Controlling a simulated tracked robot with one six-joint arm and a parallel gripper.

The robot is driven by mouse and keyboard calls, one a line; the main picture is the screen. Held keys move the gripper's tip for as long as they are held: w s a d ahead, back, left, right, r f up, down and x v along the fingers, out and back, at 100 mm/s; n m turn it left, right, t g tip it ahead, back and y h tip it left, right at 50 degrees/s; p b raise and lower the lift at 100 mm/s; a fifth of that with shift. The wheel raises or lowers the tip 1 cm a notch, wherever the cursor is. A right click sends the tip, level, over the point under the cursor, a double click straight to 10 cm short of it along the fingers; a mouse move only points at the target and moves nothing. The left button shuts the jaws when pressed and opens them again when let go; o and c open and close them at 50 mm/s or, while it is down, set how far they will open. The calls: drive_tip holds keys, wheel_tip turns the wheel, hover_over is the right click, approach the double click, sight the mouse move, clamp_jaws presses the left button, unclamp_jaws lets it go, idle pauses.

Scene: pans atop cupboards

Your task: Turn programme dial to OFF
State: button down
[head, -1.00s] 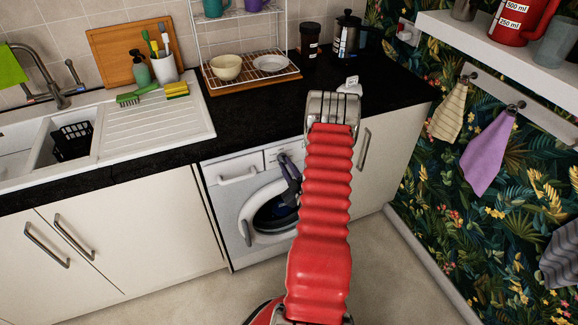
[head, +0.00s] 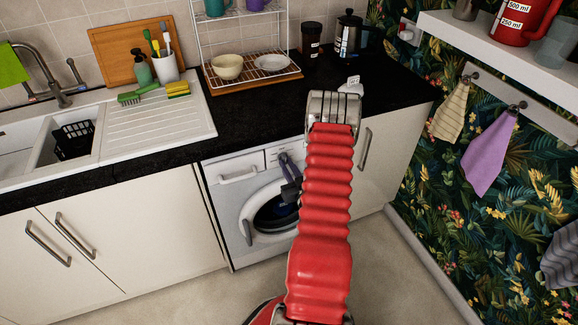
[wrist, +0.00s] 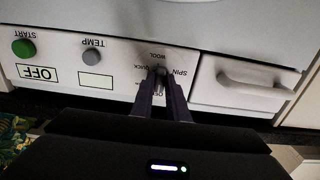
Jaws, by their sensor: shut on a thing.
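The programme dial (wrist: 158,74) is a small dark knob on the white panel of the washing machine (head: 231,200). The wrist view is upside down. It shows WOOL, QUICK and SPIN printed around the dial; another label is partly hidden by the fingers, and I cannot tell where the dial points. My gripper (wrist: 160,82) has its two dark fingers shut on the dial from either side. In the head view my gripper (head: 285,160) is at the machine's top panel, and my arm hides the panel's right part. A display box (wrist: 38,74) reads OFF.
A green START button (wrist: 24,47) and a grey TEMP button (wrist: 92,55) sit beside the dial. The drawer handle (wrist: 258,90) sticks out on its other side. The black worktop (head: 240,120) overhangs the machine. The floor in front is clear.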

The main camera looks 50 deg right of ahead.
drive_tip(key=shift+r, duration=0.3)
drive_tip(key=c, duration=2)
unclamp_jaws()
drive_tip(key=shift+d, duration=0.1)
drive_tip(key=shift+o, duration=1.4)
drive_tip(key=shift+f, duration=0.15)
drive_tip(key=v, duration=1.3)
drive_tip(key=shift+s+a, duration=0.25)
drive_tip(key=shift+s, duration=0.05)
drive_tip(key=shift+f, duration=0.15)
